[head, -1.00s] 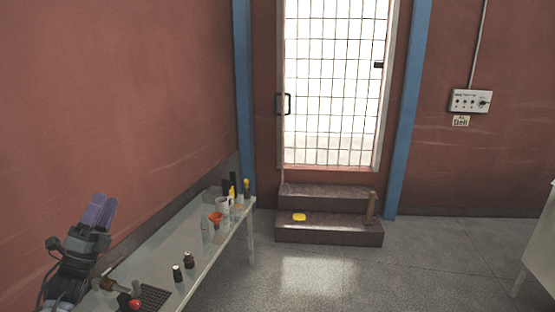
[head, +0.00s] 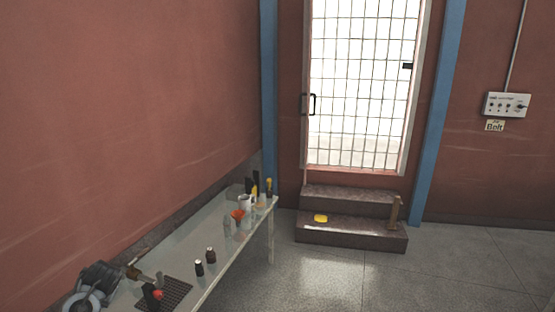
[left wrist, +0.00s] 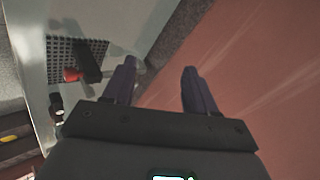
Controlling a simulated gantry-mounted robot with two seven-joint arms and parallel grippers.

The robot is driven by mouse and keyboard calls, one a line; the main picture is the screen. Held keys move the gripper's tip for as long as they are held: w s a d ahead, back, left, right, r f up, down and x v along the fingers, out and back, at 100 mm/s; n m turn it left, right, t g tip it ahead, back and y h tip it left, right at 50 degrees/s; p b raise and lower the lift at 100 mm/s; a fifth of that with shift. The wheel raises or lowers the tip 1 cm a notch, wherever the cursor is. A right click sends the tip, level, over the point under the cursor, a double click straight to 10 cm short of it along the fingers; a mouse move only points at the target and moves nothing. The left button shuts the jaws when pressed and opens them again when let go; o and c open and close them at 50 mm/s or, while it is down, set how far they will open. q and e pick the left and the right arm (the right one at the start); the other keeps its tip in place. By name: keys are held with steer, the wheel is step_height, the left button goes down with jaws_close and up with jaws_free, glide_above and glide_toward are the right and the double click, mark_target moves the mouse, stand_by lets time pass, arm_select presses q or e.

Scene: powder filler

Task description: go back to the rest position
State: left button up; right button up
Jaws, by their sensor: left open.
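My left gripper (left wrist: 160,82) shows in the left wrist view with its two dark purple fingers spread apart and nothing between them. Behind the fingers are the red wall and the long work table (left wrist: 35,50). My right gripper is in neither view.
A dark grid mat (head: 178,293) lies on the table near a red-tipped tool (head: 155,295). Two small bottles (head: 198,268) (head: 211,254) and an orange funnel (head: 237,214) stand farther along. Steps (head: 350,230) lead to a barred door. The floor right of the table is clear.

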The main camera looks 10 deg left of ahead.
arm_select(q)
steer(key=s+d+f+m+h, duration=0.1)
steer(key=s+d+f, duration=0.35)
steer(key=d, duration=0.35)
steer(key=s+d+f+m+t+h, duration=0.1)
steer(key=s+d+f+m+h, duration=0.15)
steer(key=d+f, duration=0.5)
steer(key=s+d+f+m+h, duration=0.1)
steer(key=s+d+f, duration=0.3)
steer(key=d, duration=0.6)
steer(key=s+d+r+h, duration=0.3)
steer(key=s+d+h, duration=0.1)
steer(key=s+d, duration=1.35)
step_height(320, 180, up, 42)
steer(key=s+a+p, duration=0.1)
steer(key=a+p, duration=0.1)
steer(key=p, duration=4.1)
steer(key=shift+s+r, duration=0.15)
steer(key=shift+r, duration=0.1)
steer(key=shift+f, duration=0.2)
